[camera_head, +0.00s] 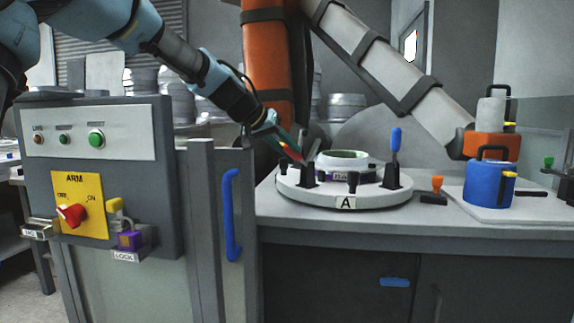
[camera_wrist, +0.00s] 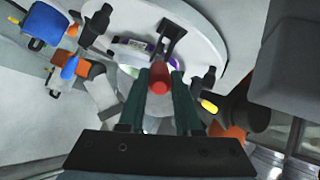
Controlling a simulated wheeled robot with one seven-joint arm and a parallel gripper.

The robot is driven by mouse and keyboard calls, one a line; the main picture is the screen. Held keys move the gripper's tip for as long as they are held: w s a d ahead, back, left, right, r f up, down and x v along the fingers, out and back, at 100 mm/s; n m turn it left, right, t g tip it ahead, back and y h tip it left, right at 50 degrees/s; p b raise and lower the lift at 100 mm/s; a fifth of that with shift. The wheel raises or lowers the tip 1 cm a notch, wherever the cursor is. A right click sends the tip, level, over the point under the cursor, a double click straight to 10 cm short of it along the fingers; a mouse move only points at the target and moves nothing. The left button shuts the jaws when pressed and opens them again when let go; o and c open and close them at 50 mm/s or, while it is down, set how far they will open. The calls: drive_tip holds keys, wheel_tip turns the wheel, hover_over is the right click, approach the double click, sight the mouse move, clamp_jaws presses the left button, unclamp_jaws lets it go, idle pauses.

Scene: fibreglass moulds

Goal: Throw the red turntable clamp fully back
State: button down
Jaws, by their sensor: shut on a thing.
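The red clamp handle (camera_wrist: 160,77) sits between the two dark green fingers of my gripper (camera_wrist: 160,90) in the wrist view. In the head view my gripper (camera_head: 285,143) is at the left side of the white round turntable (camera_head: 345,196), shut on the red handle (camera_head: 291,151), which slants up to the left from its dark clamp base (camera_head: 308,176). A ring-shaped mould (camera_head: 343,160) sits in the middle of the turntable. The fingers partly hide the handle.
A blue-handled clamp (camera_head: 395,146) stands upright at the turntable's right. Beyond it are an orange-knobbed piece (camera_head: 435,188) and a blue canister (camera_head: 488,186). A grey control cabinet (camera_head: 95,180) stands at left. A large orange and grey industrial arm (camera_head: 270,60) rises behind the turntable.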

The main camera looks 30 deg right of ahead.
drive_tip(key=shift+a+f+h+b, duration=0.2)
drive_tip(key=shift+h+b, duration=0.1)
drive_tip(key=shift+b, duration=0.85)
drive_tip(key=shift+d, duration=0.1)
drive_tip(key=c, duration=0.6)
unclamp_jaws()
drive_tip(key=b+v, duration=0.1)
drive_tip(key=v, duration=0.9)
drive_tip(key=shift+a+r, duration=0.15)
drive_tip(key=shift+a, duration=0.25)
drive_tip(key=shift+s, duration=0.15)
